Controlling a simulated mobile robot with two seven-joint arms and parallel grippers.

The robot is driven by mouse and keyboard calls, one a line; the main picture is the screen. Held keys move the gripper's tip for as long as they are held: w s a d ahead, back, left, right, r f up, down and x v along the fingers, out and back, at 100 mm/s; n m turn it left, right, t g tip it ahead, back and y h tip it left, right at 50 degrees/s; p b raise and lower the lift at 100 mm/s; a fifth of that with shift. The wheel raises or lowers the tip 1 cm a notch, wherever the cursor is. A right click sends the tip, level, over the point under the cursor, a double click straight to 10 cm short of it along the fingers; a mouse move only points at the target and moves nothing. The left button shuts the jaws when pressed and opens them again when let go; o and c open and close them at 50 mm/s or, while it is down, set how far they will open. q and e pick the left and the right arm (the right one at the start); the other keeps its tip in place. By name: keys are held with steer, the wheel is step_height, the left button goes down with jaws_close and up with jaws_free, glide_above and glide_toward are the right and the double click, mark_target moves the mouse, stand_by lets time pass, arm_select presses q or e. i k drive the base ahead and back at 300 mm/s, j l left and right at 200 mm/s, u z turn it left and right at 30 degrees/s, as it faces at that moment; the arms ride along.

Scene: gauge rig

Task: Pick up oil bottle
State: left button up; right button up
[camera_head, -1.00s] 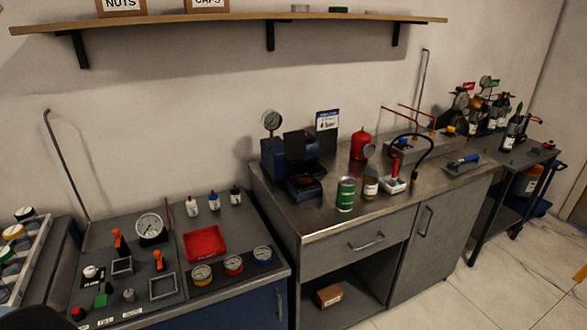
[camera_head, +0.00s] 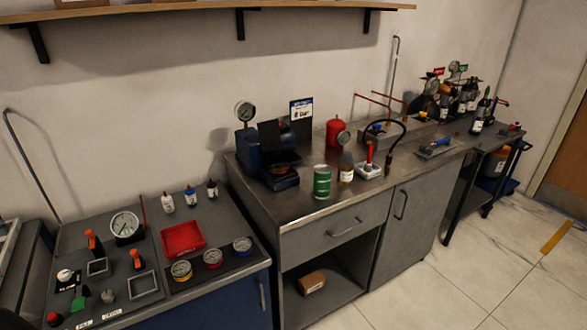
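No label that I can read marks one thing as the oil bottle. A small bottle with a pale label (camera_head: 346,170) stands upright on the metal workbench, just right of a green can (camera_head: 322,182). Three small dropper-like bottles stand on the left bench: one with a red tip (camera_head: 167,203), one with a blue tip (camera_head: 190,197) and one with a dark tip (camera_head: 212,189). Several dark bottles (camera_head: 477,124) stand at the far right, partly hiding one another. Neither of my grippers shows.
A blue device with a gauge (camera_head: 246,149) and a red canister (camera_head: 333,130) stand on the workbench. A red tray (camera_head: 182,239) and several gauges lie on the left bench. A shelf (camera_head: 200,9) hangs above.

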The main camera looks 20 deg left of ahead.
mark_target(346, 163)
steer(key=i+l+u, duration=0.35)
steer(key=l, duration=0.25)
steer(key=i+l+u, duration=0.3)
steer(key=l, duration=0.4)
steer(key=i+l+u, duration=0.15)
steer(key=l, duration=0.25)
steer(key=i+l+u, duration=0.2)
steer(key=l, duration=0.15)
steer(key=i+l+u, duration=0.15)
steer(key=l, duration=0.3)
steer(key=k+j, duration=0.05)
